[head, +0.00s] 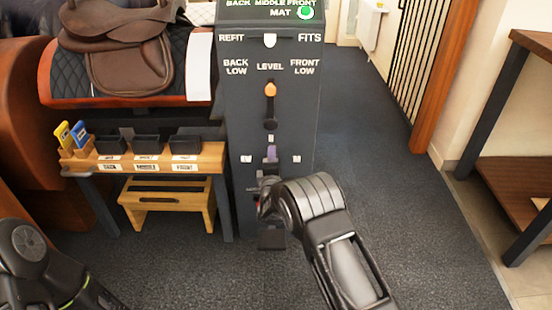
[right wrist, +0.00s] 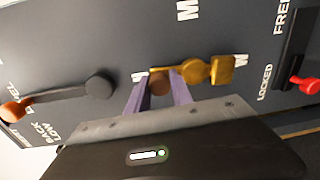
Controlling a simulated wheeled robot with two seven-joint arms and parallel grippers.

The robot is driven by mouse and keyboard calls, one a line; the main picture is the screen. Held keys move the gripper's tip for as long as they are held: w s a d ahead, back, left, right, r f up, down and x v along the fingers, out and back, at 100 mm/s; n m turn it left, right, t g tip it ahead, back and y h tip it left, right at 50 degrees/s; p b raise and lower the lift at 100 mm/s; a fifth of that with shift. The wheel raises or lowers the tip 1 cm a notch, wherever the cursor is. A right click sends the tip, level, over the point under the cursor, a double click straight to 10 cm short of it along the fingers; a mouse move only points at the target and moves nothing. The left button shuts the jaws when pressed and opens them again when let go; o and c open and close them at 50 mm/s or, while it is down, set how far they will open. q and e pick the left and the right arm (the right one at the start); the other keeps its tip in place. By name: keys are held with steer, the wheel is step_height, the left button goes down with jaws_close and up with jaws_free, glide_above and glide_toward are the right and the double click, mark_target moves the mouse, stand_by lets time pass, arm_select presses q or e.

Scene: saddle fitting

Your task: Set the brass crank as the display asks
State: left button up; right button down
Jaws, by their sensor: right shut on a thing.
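The brass crank (right wrist: 196,71) is on the front of a dark cabinet in the right wrist view. Its brown knob (right wrist: 160,83) sits between the purple fingers of my right gripper (right wrist: 158,92), which is shut on it. The knob lies on the crank's upper side, beside the top letter mark. In the head view the right gripper (head: 271,153) reaches the cabinet's lower front and hides most of the crank. The display (head: 268,10) on top is cut off; it reads BACK MIDDLE FRONT and MAT, with a green light. My left gripper is out of view.
An orange-knobbed lever (head: 270,90) hangs below LEVEL, above the crank. A white pointer (head: 269,40) is between REFIT and FITS. A red-knobbed lever (right wrist: 304,84) is beside LOCKED and FREE lettering. A wooden bench (head: 215,158) stands left; carpet (head: 400,200) is clear at right.

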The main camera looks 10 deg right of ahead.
steer(key=shift+w+a+n, duration=0.1)
steer(key=shift+a+n, duration=0.2)
steer(key=shift+n, duration=0.2)
steer(key=c, duration=1.1)
jaws_free()
steer(key=shift+c, duration=0.2)
steer(key=p+v, duration=0.1)
steer(key=v, duration=0.6)
steer(key=shift+s+a+p, duration=0.15)
steer(key=shift+s+p, duration=0.25)
